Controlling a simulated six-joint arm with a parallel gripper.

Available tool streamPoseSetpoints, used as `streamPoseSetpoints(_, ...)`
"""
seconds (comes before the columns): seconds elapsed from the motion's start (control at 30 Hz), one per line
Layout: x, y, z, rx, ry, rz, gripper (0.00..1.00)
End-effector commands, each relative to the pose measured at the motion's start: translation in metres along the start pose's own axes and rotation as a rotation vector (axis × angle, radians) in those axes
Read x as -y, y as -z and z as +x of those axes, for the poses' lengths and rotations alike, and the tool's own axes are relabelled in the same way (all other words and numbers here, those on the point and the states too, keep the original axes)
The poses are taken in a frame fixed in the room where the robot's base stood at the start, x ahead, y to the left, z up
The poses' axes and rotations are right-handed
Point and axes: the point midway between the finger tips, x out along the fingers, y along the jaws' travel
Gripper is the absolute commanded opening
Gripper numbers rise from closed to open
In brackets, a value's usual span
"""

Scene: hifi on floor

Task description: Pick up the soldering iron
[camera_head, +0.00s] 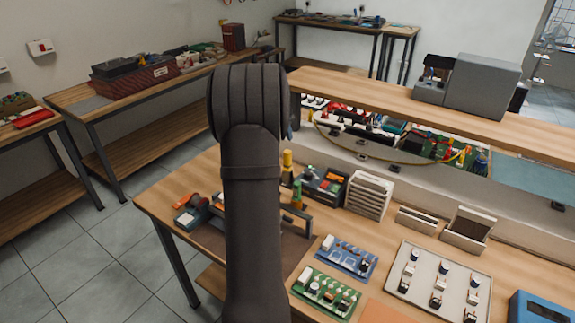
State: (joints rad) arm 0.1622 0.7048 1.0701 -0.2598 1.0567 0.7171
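I cannot pick out a soldering iron with certainty. An upright yellow-topped tool (287,160) stands on the workbench (405,205), just right of my arm; it is small and partly hidden, so I cannot tell what it is. A green and yellow piece (297,194) stands just below it. My dark arm rises through the middle of the picture and covers part of the bench. My gripper does not show, so its fingers and anything between them are hidden.
A blue circuit board (346,258), a green circuit board (325,292) and a white tray of parts (437,285) lie on the bench. A white slotted rack (368,195) stands behind them. A raised shelf (415,108) runs along the back. A blue box (540,307) sits at lower right.

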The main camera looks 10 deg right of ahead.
Motion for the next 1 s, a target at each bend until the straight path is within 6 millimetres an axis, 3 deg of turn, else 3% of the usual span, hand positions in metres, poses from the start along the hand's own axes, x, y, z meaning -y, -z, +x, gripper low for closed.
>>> streamPoseSetpoints(0.3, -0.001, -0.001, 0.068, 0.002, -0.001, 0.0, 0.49)
streamPoseSetpoints(0.67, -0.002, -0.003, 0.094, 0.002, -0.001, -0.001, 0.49)
streamPoseSetpoints(1.0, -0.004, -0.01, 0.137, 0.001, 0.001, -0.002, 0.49)
